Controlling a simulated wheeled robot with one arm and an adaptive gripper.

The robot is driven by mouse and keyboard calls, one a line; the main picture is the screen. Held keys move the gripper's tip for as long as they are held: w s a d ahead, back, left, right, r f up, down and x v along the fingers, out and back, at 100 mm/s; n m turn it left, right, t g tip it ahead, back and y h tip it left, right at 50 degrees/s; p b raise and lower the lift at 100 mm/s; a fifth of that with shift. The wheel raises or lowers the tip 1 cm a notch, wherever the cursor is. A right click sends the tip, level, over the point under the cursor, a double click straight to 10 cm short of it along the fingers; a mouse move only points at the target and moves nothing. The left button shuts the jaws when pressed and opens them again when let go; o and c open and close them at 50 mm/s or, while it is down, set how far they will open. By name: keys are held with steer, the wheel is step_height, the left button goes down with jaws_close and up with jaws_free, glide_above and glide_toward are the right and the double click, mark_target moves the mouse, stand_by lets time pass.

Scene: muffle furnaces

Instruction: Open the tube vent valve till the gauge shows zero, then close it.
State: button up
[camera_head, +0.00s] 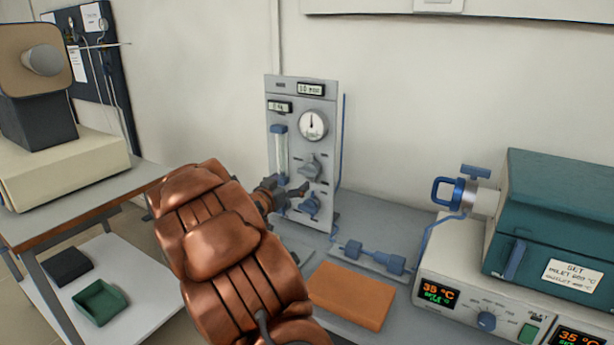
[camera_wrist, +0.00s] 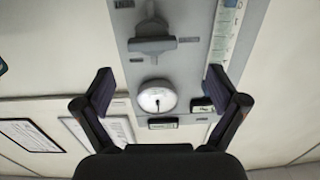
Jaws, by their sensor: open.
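A grey gas panel (camera_head: 273,111) stands on the bench against the wall. Its round white gauge (camera_head: 313,124) has a dark needle pointing about straight up; its numbers are too small to read. Below the gauge are an upper grey knob (camera_head: 311,167) and a lower blue-grey knob (camera_head: 310,204). I cannot tell which is the vent valve. My gripper (camera_head: 291,191) is open and empty in front of the panel's lower part. In the upside-down wrist view, the gauge (camera_wrist: 157,97) shows between the spread fingers (camera_wrist: 160,88), and a grey knob (camera_wrist: 152,42) lies above it.
A teal furnace (camera_head: 560,205) with a blue-handled tube end (camera_head: 484,200) stands at right. Blue fittings (camera_head: 375,258) and an orange-brown pad (camera_head: 350,294) lie on the bench before the panel. A glass flow tube (camera_head: 281,158) is on the panel's left side.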

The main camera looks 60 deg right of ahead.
mark_target(306, 173)
steer(key=shift+g, duration=0.3)
steer(key=shift+s+d+p, duration=0.15)
steer(key=shift+d+p, duration=0.15)
steer(key=shift+d, duration=1.8)
steer(key=shift+s+d+p, duration=0.15)
steer(key=shift+d+p, duration=0.1)
steer(key=shift+d, duration=1.8)
steer(key=c, duration=1.1)
steer(key=shift+c, duration=0.2)
